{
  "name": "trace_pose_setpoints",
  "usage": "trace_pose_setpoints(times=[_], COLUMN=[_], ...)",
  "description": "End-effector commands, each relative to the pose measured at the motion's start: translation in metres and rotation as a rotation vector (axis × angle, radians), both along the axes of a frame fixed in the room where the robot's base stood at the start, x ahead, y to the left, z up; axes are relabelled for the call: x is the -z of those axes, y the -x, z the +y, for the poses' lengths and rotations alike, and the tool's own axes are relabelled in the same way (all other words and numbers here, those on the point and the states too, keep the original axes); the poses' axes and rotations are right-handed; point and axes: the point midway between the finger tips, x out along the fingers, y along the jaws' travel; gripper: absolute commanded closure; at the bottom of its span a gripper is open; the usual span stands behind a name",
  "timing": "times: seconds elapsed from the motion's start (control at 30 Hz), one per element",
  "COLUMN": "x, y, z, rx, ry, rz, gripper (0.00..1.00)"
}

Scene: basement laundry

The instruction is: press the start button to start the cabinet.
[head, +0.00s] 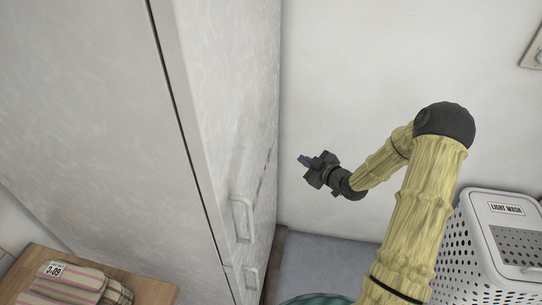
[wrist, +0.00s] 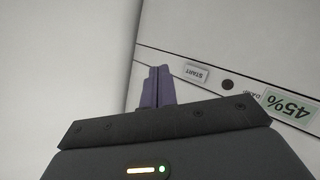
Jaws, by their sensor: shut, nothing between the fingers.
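The cabinet (head: 240,110) is a tall pale unit at the left in the head view, its handled front seen at a steep angle. In the wrist view its front panel (wrist: 230,40) carries a small light button labelled START (wrist: 195,73), upside down, close to the right of my fingertips. My gripper (head: 303,159) is shut and empty, pointing left towards the cabinet front in the head view. Its purple fingers also show in the wrist view (wrist: 157,72), pressed together. I cannot tell whether the fingertips touch the panel.
A dark round knob (wrist: 227,85) and a green "45%" display (wrist: 288,107) are right of the button. A white hamper marked LIGHT WASH (head: 495,240) stands at the right. Folded striped cloths (head: 70,284) lie on a wooden surface (head: 150,290) at lower left.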

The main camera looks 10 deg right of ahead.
Motion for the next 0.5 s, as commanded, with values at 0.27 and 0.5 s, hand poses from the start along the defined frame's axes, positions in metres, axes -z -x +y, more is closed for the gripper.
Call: trace_pose_setpoints(times=[0.27,0.5], x=[0.001,0.002], y=[-0.010,-0.019], z=[0.033,0.059], rx=[-0.003,-0.003], ry=[0.000,0.002], rz=[0.000,0.000], gripper=[1.00,1.00])
